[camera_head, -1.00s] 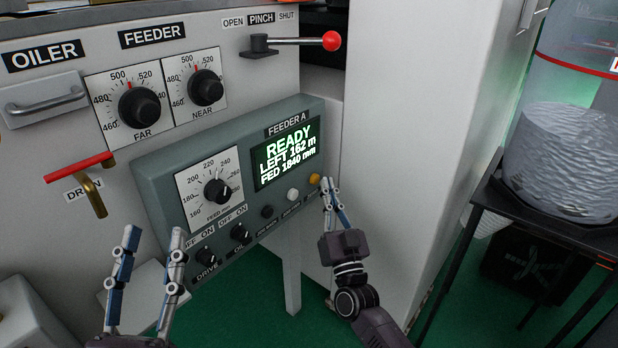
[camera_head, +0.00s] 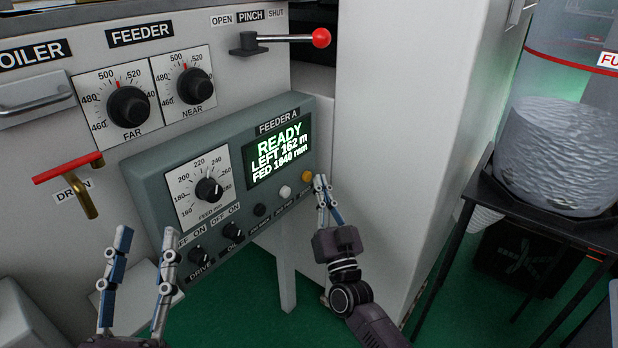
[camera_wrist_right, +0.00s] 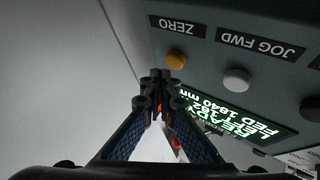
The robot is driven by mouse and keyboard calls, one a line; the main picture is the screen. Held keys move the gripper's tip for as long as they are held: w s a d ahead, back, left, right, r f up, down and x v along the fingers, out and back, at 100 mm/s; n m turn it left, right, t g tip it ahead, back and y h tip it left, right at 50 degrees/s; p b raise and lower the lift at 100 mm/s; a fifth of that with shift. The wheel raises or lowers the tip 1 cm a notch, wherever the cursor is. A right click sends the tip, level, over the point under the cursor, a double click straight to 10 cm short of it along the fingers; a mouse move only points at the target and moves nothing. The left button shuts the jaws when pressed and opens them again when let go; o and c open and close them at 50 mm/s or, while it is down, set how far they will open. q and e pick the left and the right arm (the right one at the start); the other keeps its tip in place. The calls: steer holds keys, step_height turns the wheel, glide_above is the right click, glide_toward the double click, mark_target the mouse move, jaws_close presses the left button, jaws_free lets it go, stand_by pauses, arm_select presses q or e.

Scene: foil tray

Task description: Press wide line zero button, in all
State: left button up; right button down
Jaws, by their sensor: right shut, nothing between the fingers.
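The feeder panel (camera_head: 150,170) is a grey-green box reading READY, LEFT 162 m, FED 1840 mm on its display (camera_head: 277,152). The amber button (camera_head: 306,176) sits at the panel's right end; in the right wrist view it (camera_wrist_right: 176,61) is beside the label ZERO (camera_wrist_right: 182,26). My right gripper (camera_head: 320,182) is shut and empty, its tips just right of the amber button. In the right wrist view the tips (camera_wrist_right: 158,83) appear just short of the button; contact cannot be told. My left gripper (camera_head: 146,240) is open and empty, left of and below the panel.
A white button (camera_head: 285,192) labelled JOG FWD and a dark button (camera_head: 260,210) lie left of the amber one. The feed dial (camera_head: 208,190) and two switches are further left. A white cabinet wall (camera_head: 400,130) stands close on the right.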

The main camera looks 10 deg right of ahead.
stand_by(0.4)
arm_select(q)
steer(key=shift+s+r, duration=0.1)
steer(key=shift+r, duration=0.1)
steer(key=shift+s+r+t, duration=0.4)
steer(key=shift+r+t, duration=0.1)
steer(key=shift+r, duration=0.1)
stand_by(1.0)
steer(key=shift+w+f+g+y+p, duration=0.15)
steer(key=shift+w+f+g, duration=0.3)
steer(key=shift+f, duration=0.4)
steer(key=shift+w+f+g+y+p, duration=0.1)
steer(key=shift+w+f+g, duration=0.4)
steer(key=shift+f, duration=0.35)
steer(key=shift+w+f+g+y+p, duration=0.15)
steer(key=shift+w+f+g, duration=0.3)
steer(key=shift+f, duration=0.4)
